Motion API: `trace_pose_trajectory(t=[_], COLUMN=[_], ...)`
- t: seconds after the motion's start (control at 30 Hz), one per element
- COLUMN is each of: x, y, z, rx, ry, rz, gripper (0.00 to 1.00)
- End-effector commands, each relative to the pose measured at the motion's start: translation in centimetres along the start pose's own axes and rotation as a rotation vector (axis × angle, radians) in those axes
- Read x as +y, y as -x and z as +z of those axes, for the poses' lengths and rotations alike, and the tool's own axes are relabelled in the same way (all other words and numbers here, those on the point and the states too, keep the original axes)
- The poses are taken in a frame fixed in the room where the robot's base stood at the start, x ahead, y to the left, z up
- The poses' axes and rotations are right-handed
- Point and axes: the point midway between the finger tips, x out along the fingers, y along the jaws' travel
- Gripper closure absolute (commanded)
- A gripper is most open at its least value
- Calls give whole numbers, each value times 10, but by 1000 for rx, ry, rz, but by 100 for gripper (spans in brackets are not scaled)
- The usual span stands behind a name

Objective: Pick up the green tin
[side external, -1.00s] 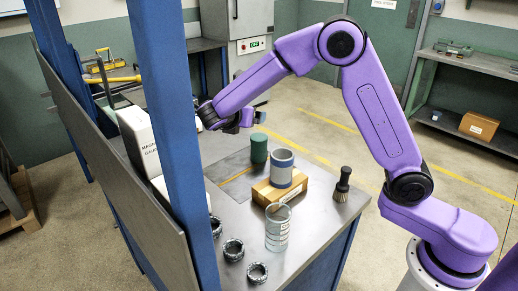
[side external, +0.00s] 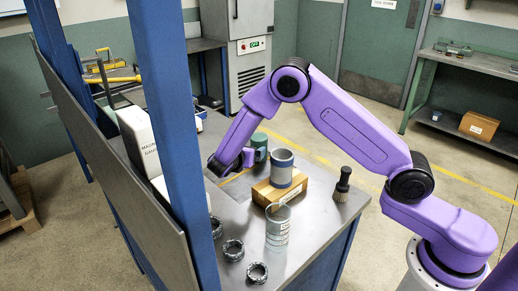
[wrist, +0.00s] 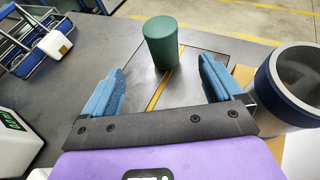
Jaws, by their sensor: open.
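The green tin (wrist: 163,45) stands upright on a dark plate on the bench, ahead of my gripper (wrist: 160,85) in the wrist view. My two blue fingers are spread wide, with nothing between them. The tin lies just beyond the fingertips, roughly centred in the gap. In the side view the tin (side external: 259,142) is partly hidden behind my gripper (side external: 246,160), which is low over the bench. Whether they touch is unclear there.
A grey ring (side external: 281,165) stands on a cardboard box (side external: 268,193), close to my right finger in the wrist view. A glass jar (side external: 277,228), a brush (side external: 342,184) and several dark rings (side external: 233,250) stand on the bench. A white box (side external: 140,140) and blue post (side external: 167,100) flank the left.

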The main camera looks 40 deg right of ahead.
Motion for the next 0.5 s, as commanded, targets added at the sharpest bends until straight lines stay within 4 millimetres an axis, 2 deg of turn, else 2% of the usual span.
trace_pose_trajectory(t=[0.03,0.3,0.5], x=[-1,-1,-1], y=[-12,-62,-88], z=[0,0,0], rx=[1,0,0], ry=[-1,-1,-1], rz=[-5,-4,-3], gripper=[7,7,7])
